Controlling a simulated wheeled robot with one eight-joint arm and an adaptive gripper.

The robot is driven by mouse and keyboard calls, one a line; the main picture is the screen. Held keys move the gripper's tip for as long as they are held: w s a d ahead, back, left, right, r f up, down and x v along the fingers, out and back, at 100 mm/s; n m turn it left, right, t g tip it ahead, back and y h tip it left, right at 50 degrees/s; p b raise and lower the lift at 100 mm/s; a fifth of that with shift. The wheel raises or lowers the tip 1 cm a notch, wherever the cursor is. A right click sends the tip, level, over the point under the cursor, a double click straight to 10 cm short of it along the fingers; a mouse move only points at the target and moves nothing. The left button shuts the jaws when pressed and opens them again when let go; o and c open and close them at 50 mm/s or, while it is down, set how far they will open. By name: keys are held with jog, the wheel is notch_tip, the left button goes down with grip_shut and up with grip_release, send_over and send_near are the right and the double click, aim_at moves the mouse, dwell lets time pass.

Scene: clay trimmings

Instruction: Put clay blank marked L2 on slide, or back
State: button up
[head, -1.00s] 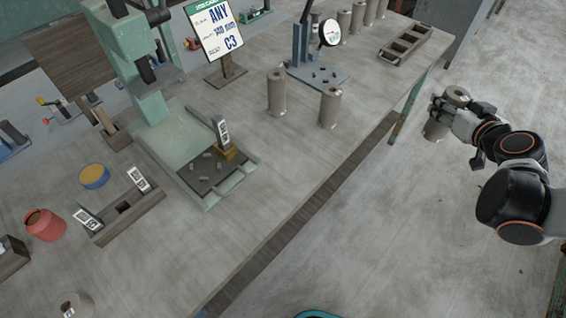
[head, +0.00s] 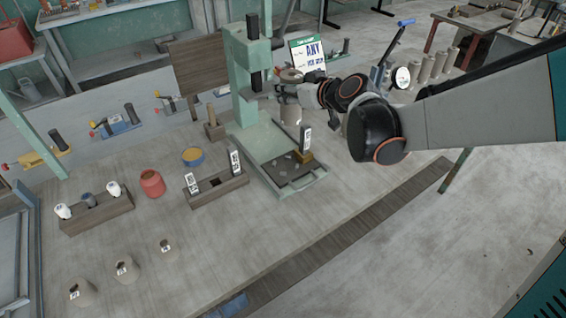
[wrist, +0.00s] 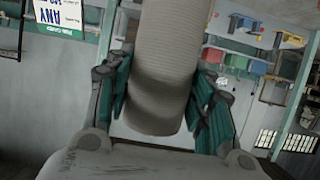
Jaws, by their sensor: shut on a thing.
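My gripper (head: 289,91) is shut on a tan clay cylinder (head: 290,114), held upright beside the green press (head: 240,75). In the wrist view the ribbed cylinder (wrist: 165,60) sits between the green-padded fingers; no mark shows on it. Below and left of it lies the dark slide plate (head: 282,179) on the press's green bed, with small grey bits on it and a brass block with an upright label tag (head: 305,143) at its far right. Three tan clay pieces with white labels (head: 75,292) stand at the front left; their marks are too small to read.
A sign (head: 310,55) behind my gripper reads ANY; its lower line is partly hidden. A wooden holder (head: 215,188) with two tags, a red pot (head: 152,183) and a blue-yellow tin (head: 193,156) stand left of the press. The front middle of the table is clear.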

jog(key=shift+a+r, duration=0.35)
jog(key=shift+a, duration=0.25)
jog(key=shift+a+f, duration=0.15)
jog(key=shift+f, duration=0.15)
notch_tip(320, 180, down, 19)
jog(key=b, duration=0.7)
jog(key=shift+f+b, duration=0.2)
jog(key=shift+b, duration=0.1)
jog(key=o, duration=1.5)
